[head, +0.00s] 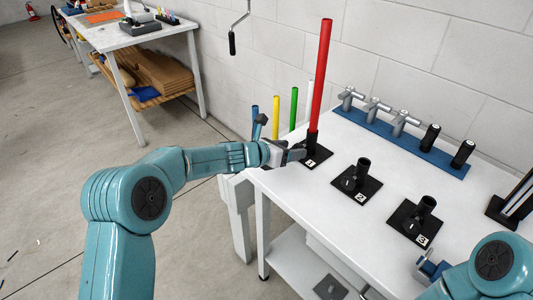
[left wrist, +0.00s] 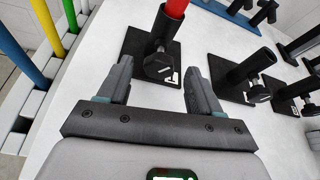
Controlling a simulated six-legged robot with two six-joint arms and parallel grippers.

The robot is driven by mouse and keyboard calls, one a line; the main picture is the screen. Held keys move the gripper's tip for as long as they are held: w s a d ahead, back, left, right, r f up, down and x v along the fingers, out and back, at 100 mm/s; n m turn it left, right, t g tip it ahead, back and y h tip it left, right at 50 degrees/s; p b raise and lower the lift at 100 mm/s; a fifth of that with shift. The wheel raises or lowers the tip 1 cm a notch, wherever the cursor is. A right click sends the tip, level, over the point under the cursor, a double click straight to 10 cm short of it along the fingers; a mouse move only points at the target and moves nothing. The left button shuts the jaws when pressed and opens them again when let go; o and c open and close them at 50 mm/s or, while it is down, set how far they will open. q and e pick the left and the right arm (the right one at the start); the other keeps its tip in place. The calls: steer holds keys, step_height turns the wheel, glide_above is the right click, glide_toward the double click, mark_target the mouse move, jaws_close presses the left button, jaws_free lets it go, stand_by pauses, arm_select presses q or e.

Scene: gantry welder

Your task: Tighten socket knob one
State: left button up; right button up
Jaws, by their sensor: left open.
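Socket one is a black upright tube on a black base plate (head: 318,157) marked 1, near the table's left edge. A tall red tube (head: 320,75) stands upright in it. In the left wrist view its dark knob (left wrist: 158,64) sticks out at the tube's foot, facing my gripper. My left gripper (head: 297,152) is beside socket one, open and empty. In the left wrist view the two fingers (left wrist: 155,78) lie on either side of the knob's line, with the knob just beyond the tips. In the head view the gripper largely hides the knob. My right gripper is out of view.
Sockets two (head: 358,182) and three (head: 412,218) stand empty to the right. A blue rack (head: 390,133) with several fittings lies along the wall. Blue, yellow, green and white tubes stand beyond the table's left edge. A blue-grey device (head: 432,268) is at the front edge.

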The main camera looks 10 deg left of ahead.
arm_select(q)
steer(key=v, duration=1.2)
steer(key=shift+s+a+r+b, duration=0.2)
steer(key=shift+s+b, duration=0.1)
